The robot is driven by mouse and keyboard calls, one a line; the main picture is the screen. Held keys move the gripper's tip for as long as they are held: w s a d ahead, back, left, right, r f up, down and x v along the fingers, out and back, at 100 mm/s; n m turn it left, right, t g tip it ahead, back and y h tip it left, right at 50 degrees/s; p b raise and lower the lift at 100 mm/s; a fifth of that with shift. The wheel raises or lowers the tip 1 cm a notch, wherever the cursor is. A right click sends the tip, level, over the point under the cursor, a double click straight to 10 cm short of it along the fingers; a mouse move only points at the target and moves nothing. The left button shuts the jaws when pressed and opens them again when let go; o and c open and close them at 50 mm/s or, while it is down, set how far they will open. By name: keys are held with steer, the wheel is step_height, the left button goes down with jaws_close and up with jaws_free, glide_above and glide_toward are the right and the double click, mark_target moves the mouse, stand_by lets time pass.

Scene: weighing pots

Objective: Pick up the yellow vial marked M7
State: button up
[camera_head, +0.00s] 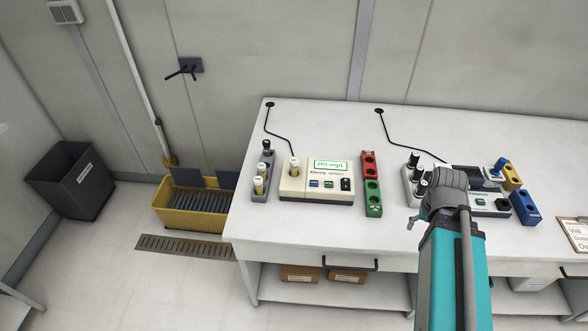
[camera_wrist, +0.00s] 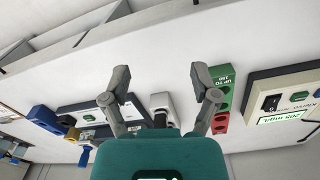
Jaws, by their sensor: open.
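Several small pale, cream-coloured vials show in the head view. Two vials (camera_head: 260,177) stand upright in a grey rack (camera_head: 257,193) at the left of the bench, with a dark-topped one behind them. Another vial (camera_head: 295,167) stands upright in the top of the cream meter (camera_head: 315,184). Their labels are too small to read, so I cannot tell which is M7. My gripper (camera_wrist: 160,71) is open and empty in the wrist view, with the bench below its fingers. In the head view it is over the right-hand instrument, well right of these vials.
A red and green block (camera_head: 371,182) stands right of the meter. The right-hand instrument (camera_head: 480,204) is partly hidden by my arm; yellow (camera_head: 511,177) and blue (camera_head: 525,208) blocks stand beside it. Black cables run along the back. The bench (camera_head: 330,235) is clear at the front.

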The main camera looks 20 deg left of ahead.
steer(key=w+a, duration=0.1)
steer(key=m+t+h+b, duration=0.4)
steer(key=t+b, duration=0.8)
steer(key=t, duration=0.1)
glide_toward(292, 166)
steer(key=s+a, duration=0.1)
steer(key=s, duration=0.1)
steer(key=shift+w+r, duration=0.2)
steer(key=shift+r, duration=0.2)
steer(key=shift+w, duration=0.1)
steer(key=shift+b+x, duration=1.5)
steer(key=shift+x, duration=2.7)
steer(key=shift+d+f, duration=0.15)
